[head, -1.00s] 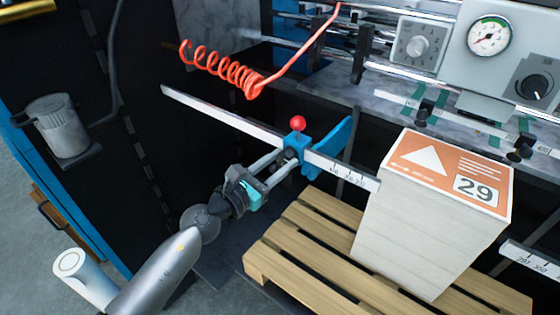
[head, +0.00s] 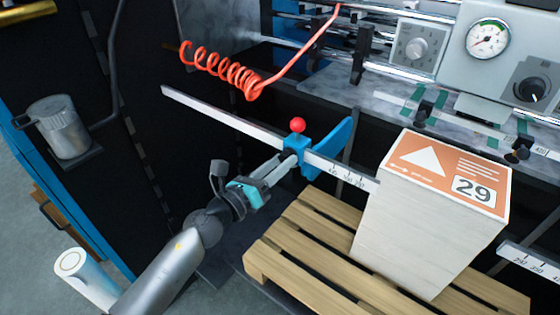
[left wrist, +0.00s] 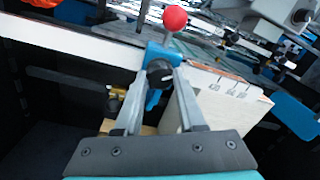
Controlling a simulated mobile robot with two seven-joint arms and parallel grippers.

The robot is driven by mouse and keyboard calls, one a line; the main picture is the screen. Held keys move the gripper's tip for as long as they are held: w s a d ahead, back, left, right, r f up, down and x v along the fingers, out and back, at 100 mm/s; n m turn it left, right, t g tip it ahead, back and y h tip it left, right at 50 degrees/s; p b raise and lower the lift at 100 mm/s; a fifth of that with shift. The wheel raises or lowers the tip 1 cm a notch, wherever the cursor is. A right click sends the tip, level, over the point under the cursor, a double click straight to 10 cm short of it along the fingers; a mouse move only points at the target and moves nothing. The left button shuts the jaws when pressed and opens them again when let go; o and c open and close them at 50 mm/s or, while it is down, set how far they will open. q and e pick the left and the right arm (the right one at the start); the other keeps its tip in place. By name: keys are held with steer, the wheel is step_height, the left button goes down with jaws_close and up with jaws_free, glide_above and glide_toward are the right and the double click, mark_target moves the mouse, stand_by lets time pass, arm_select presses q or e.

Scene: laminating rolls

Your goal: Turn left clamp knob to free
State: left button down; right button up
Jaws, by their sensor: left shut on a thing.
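The blue left clamp (head: 307,168) sits on a long grey scale bar (head: 232,121), with a red ball (head: 297,125) on a stem above it. A blue plate (head: 337,140) extends from it to the right. My left gripper (head: 289,160) reaches the clamp's near side, its two fingers pointing at it. In the left wrist view the fingertips are closed around a black knob (left wrist: 159,73) on the near face of the blue clamp, below the red ball (left wrist: 174,18). In the head view the fingers hide the knob. My right gripper is in neither view.
A tall paper stack (head: 425,220) with an orange label marked 29 stands on a wooden pallet (head: 310,240), right of the clamp. A coiled red hose (head: 220,70) hangs behind the bar. A gauge panel (head: 487,40) is at the upper right.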

arm_select(q)
steer(key=n+p, duration=0.1)
steer(key=n, duration=0.5)
steer(key=n+p, duration=0.1)
steer(key=n, duration=0.4)
steer(key=shift+d+n+t+y, duration=0.1)
steer(key=shift+n+t+y, duration=0.2)
steer(key=shift+n+t, duration=0.1)
stand_by(0.3)
steer(key=c, duration=0.5)
jaws_free()
steer(key=shift+s, duration=0.15)
steer(key=b+v, duration=0.1)
steer(key=v, duration=1.4)
steer(key=shift+f, duration=0.15)
